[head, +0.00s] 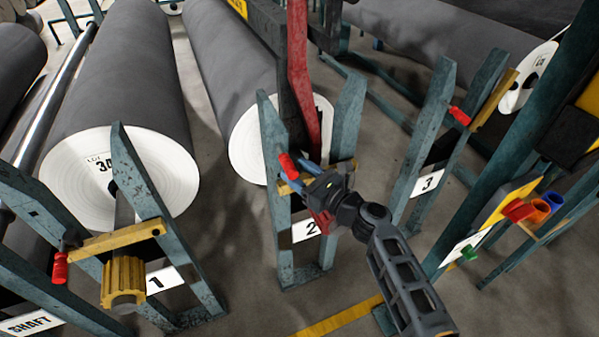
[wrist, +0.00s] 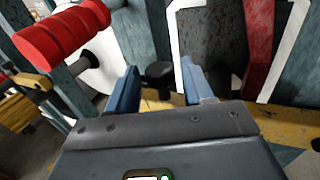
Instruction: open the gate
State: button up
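The yellow bar (head: 346,165) across the teal stand numbered 2 looks like the gate. It also shows in the wrist view (wrist: 285,125), running behind my fingers. A red ribbed handle (head: 288,164) sits at the left side of this stand; it is large at the upper left of the wrist view (wrist: 62,32). My gripper (head: 312,184) is at the stand, close to the bar and right of the red handle. In the wrist view its two blue-grey fingers (wrist: 160,88) are apart. A dark round knob (wrist: 159,72) shows between them; I cannot tell whether they touch it.
Stand 1 (head: 125,160) at left has a yellow bar (head: 115,240) and a roll shaft in it. Stand 3 (head: 425,140) is to the right. Large grey rolls (head: 225,60) lie behind. A red upright lever (head: 298,60) rises behind stand 2. Floor is free in front.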

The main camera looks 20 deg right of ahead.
grip_shut()
dwell(0.3)
jog(key=shift+r, duration=0.1)
jog(key=d+r+m+t+h+p, duration=0.1)
jog(key=d+r+m+t+p, duration=0.2)
jog(key=d+r+m, duration=0.5)
jog(key=shift+d+r+m+t+p, duration=0.2)
jog(key=shift+r+m+t+p, duration=0.3)
jog(key=shift+m, duration=0.5)
